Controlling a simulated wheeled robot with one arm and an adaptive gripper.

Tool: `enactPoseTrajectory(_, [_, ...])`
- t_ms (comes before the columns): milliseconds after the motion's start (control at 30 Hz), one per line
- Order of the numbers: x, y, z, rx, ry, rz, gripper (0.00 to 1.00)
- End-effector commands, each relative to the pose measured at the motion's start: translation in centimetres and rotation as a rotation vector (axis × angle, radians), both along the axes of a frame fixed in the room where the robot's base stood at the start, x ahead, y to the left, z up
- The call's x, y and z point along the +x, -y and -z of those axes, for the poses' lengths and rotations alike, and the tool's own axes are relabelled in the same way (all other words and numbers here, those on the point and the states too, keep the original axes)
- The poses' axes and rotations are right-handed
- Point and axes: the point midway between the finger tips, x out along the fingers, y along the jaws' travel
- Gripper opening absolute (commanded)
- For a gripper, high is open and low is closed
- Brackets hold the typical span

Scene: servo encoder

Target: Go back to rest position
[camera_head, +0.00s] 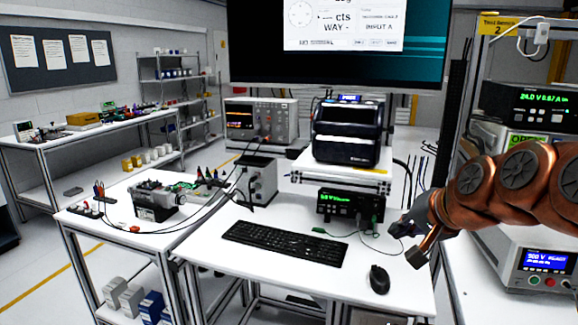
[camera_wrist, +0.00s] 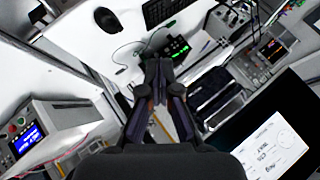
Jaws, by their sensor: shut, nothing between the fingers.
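My gripper (camera_head: 408,226) hangs at the end of my copper-coloured arm, which reaches in from the right of the head view. It is above the right part of the white desk (camera_head: 210,257), behind and to the right of the black mouse (camera_head: 379,279). In the wrist view the dark fingers of my gripper (camera_wrist: 158,68) are together with nothing between them. A small black meter with green digits (camera_head: 350,204) stands on the desk left of my gripper and shows just past the fingertips in the wrist view (camera_wrist: 178,52).
A black keyboard (camera_head: 286,243) lies on the desk. A label printer (camera_head: 346,133) stands on a raised shelf, with a large monitor (camera_head: 338,42) above. An instrument rack with a power supply (camera_head: 541,272) is at the right, close to my arm. Loose cables run across the desk.

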Motion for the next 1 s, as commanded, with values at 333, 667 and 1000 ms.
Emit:
enactPoseTrajectory(333, [-16.3, -5.6, 12.5, -0.313, -0.457, -0.39, 0.0])
enactPoseTrajectory(667, [-28.9, -3.9, 17.6, -0.438, -0.777, -0.59, 0.0])
enactPoseTrajectory(1000, [-30.2, -3.6, 17.9, -0.445, -0.808, -0.609, 0.0])
